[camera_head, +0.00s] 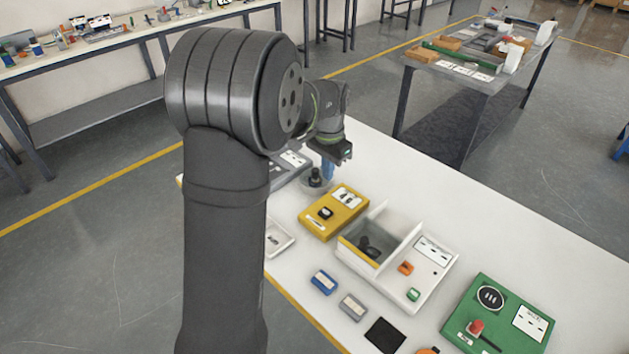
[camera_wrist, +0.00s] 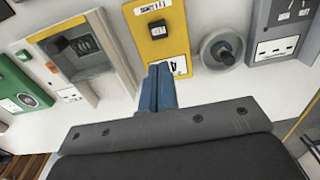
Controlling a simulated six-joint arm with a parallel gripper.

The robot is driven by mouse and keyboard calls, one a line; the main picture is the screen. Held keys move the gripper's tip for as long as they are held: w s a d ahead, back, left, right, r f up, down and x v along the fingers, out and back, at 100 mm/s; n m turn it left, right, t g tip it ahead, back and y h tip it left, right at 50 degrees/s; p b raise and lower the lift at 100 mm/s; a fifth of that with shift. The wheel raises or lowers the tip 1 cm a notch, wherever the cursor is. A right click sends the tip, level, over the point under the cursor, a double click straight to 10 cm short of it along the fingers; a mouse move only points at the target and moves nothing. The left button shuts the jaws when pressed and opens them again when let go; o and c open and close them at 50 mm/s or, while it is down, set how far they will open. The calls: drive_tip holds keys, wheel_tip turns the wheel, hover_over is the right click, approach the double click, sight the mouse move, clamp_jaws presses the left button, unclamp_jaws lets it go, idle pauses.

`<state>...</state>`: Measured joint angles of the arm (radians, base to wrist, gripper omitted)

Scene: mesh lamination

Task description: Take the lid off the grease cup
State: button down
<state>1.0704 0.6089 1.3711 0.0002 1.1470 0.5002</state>
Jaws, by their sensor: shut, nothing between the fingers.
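The grease cup also shows in the wrist view (camera_wrist: 222,48), upper right of the fingers. The dark knob (camera_wrist: 223,51) looks like the lid's handle; where lid and cup meet is too small to tell. My gripper (camera_head: 328,170) is above the table close to the cup in the head view. In the wrist view my gripper's blue fingers (camera_wrist: 158,72) are together, empty, and point toward the yellow box's near edge.
The yellow box (camera_head: 347,221) with a black knob is beside the cup. A grey box (camera_head: 295,165) lies on its other side. A white open bin (camera_head: 384,212), a green panel (camera_head: 508,300) and small blue and grey blocks stand nearer. Bare table lies beyond the boxes.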

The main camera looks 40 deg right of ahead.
drive_tip(key=c, duration=2.2)
unclamp_jaws()
drive_tip(key=c, duration=1.2)
unclamp_jaws()
drive_tip(key=shift+o, duration=0.2)
drive_tip(key=n+t+h, duration=0.3)
drive_tip(key=n, duration=0.6)
approach(315, 170)
drive_tip(key=x, duration=0.3)
drive_tip(key=shift+w+a+f, duration=0.1)
drive_tip(key=shift+f, duration=0.1)
drive_tip(key=shift+x, duration=3)
